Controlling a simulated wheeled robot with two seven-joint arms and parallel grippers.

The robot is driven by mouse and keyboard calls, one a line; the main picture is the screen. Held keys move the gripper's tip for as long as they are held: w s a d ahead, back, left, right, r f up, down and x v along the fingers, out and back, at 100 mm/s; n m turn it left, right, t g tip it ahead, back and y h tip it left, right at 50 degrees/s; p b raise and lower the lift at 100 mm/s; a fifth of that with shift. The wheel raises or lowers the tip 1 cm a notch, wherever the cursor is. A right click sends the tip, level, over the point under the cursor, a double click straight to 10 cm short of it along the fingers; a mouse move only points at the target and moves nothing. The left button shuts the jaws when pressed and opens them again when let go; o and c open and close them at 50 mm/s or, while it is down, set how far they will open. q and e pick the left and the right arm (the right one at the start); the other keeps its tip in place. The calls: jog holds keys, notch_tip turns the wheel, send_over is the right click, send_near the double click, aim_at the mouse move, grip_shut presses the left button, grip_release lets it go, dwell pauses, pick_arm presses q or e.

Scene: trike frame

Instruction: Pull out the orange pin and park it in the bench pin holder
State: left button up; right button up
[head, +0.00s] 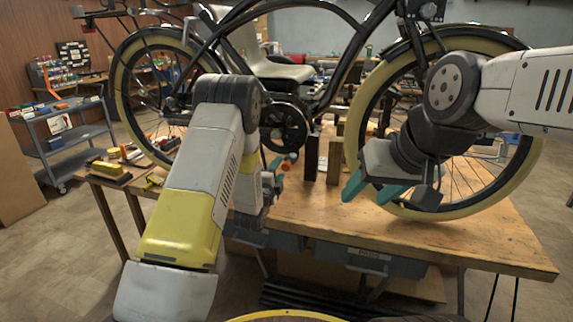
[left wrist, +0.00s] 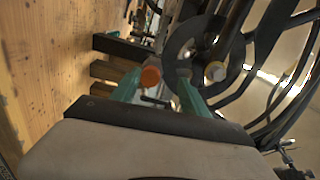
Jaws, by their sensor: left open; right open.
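The orange pin (head: 287,166) shows as a small orange end beside the trike's crank in the head view. In the left wrist view its round orange head (left wrist: 150,76) lies between the two teal fingertips, nearer the left one. My left gripper (head: 275,163) is open around or just short of it; I cannot tell whether the fingers touch it. The same gripper's fingers (left wrist: 160,93) show apart in the left wrist view. My right gripper (head: 370,189) is open and empty above the bench's right part, before the wheel. I cannot make out the bench pin holder.
The trike frame (head: 345,60) stands over the wooden bench (head: 450,245), with a wheel (head: 500,185) on the right. A dark upright block (head: 311,157) and a lighter one (head: 335,162) stand right of the pin. The bench's front right is clear. A cart (head: 70,140) stands at left.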

aim_at(289, 160)
pick_arm(q)
jog(key=shift+s+d+f+m+h, duration=0.2)
jog(key=shift+d+f+m, duration=0.1)
jog(key=shift+f, duration=0.15)
jog(key=shift+s+d+f+m+h, duration=0.2)
jog(key=shift+f+m, duration=0.1)
jog(key=shift+f, duration=0.15)
jog(key=shift+w, duration=0.1)
jog(key=shift+r+x, duration=0.2)
jog(key=shift+x, duration=4.15)
jog(key=shift+a, duration=0.1)
jog(key=shift+c, duration=0.2)
grip_shut()
jog(key=shift+o, duration=2.4)
grip_release()
